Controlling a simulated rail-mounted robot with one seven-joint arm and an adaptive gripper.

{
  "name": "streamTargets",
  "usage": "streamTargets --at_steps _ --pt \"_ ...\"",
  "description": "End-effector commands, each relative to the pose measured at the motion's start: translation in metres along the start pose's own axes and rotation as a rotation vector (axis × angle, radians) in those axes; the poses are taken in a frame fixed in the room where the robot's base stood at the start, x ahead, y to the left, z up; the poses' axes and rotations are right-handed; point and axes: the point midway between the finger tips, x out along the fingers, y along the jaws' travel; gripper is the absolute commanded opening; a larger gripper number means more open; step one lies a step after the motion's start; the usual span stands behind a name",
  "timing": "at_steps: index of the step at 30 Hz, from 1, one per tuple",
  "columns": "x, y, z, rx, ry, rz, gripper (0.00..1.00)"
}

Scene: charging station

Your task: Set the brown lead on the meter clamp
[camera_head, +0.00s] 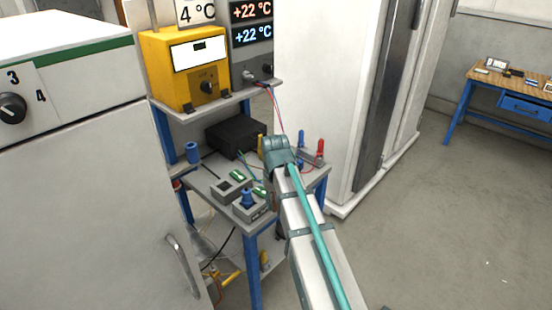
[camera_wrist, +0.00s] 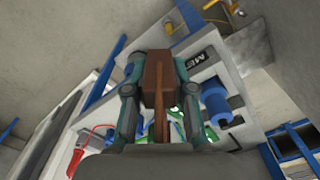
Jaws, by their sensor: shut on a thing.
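In the wrist view, my gripper (camera_wrist: 158,88) is shut on the brown lead (camera_wrist: 157,72); its block-shaped end sits between the two fingers and a thin brown strip runs back toward the camera. Beyond it is a grey surface with a dark label reading "ME" (camera_wrist: 198,64), partly hidden; I take it to be the meter clamp's. A blue cylinder (camera_wrist: 222,105) stands beside it. The head view shows grey blocks on the bench, the nearer one (camera_head: 258,211) topped by a blue cylinder (camera_head: 247,197). My arm hides the gripper and brown lead there. Contact with the clamp cannot be told.
A black box (camera_head: 235,138) and a block with blue and red uprights (camera_head: 320,148) stand on the blue-legged bench. A yellow meter (camera_head: 190,65) sits on the shelf above. A white cabinet (camera_head: 65,190) flanks the left, and a tall white cabinet (camera_head: 315,80) stands behind.

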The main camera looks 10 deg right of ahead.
Motion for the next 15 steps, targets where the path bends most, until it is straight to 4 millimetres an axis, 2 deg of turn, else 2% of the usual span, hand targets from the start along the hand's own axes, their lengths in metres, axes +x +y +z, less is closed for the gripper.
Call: streamTargets --at_steps 1,5,9,12,15 --pt "-0.001 -0.003 -0.025 0.028 0.004 0.0 0.0" --pt "-0.01 -0.009 -0.072 0.144 0.008 -0.001 0.0" --pt "-0.024 -0.017 -0.132 0.341 0.008 -0.002 0.0" --pt "-0.034 -0.021 -0.169 0.505 0.007 -0.002 0.0" --pt "-0.042 -0.025 -0.193 0.655 0.002 0.0 0.0"
